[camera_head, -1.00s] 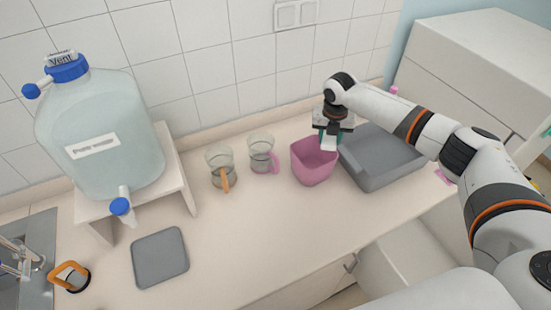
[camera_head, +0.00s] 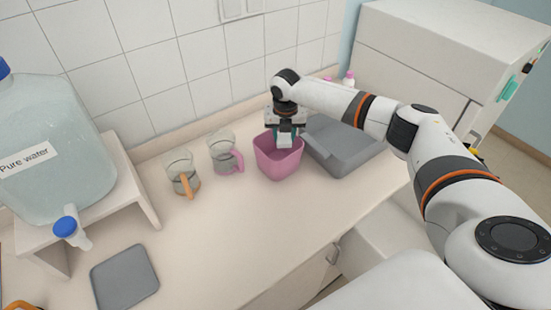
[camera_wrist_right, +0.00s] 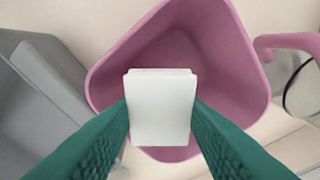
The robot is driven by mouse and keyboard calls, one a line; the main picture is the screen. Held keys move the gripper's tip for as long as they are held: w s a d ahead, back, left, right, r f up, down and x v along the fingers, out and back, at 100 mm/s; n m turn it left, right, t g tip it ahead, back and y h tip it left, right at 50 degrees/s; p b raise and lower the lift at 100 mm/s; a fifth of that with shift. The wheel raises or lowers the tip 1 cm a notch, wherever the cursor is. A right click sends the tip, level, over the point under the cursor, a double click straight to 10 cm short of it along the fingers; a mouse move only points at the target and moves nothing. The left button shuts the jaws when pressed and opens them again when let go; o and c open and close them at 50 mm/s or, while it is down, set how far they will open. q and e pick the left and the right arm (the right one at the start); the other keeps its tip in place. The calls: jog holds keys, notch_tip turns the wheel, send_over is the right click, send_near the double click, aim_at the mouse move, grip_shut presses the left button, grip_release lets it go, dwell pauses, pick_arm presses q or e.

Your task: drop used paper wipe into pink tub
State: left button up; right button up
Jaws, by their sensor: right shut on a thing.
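The pink tub (camera_head: 279,163) stands on the counter, left of a grey tray, and appears empty where its inside shows. In the right wrist view the tub (camera_wrist_right: 225,60) lies below my fingers, its opening facing the camera. My right gripper (camera_head: 285,138) is above the tub's opening, pointing down. Its teal fingers (camera_wrist_right: 160,115) are shut on the white paper wipe (camera_wrist_right: 160,105), which looks like a folded block. The wipe (camera_head: 284,141) shows just at the tub's back rim in the head view. My left gripper is out of view.
The grey tray (camera_head: 345,158) adjoins the tub on the right. A pink-handled jug (camera_head: 222,152) and an orange-handled jug (camera_head: 180,172) stand to the left. A water carboy (camera_head: 45,150) sits on a stand. A grey mat (camera_head: 124,277) lies front left; the counter between is clear.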

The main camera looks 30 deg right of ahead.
jog(key=shift+r, duration=0.1)
jog(key=o, duration=1)
jog(key=shift+r, duration=0.1)
jog(key=shift+s+a+r+b, duration=0.2)
jog(key=shift+r+b, duration=0.25)
jog(key=shift+r, duration=1.5)
jog(key=shift+s+a+r+b, duration=0.1)
jog(key=shift+s+r+b, duration=0.25)
jog(key=shift+r, duration=1.55)
jog(key=shift+s+a+r+b, duration=0.2)
jog(key=shift+r+b, duration=0.3)
jog(key=shift+r, duration=1.45)
jog(key=shift+f, duration=0.1)
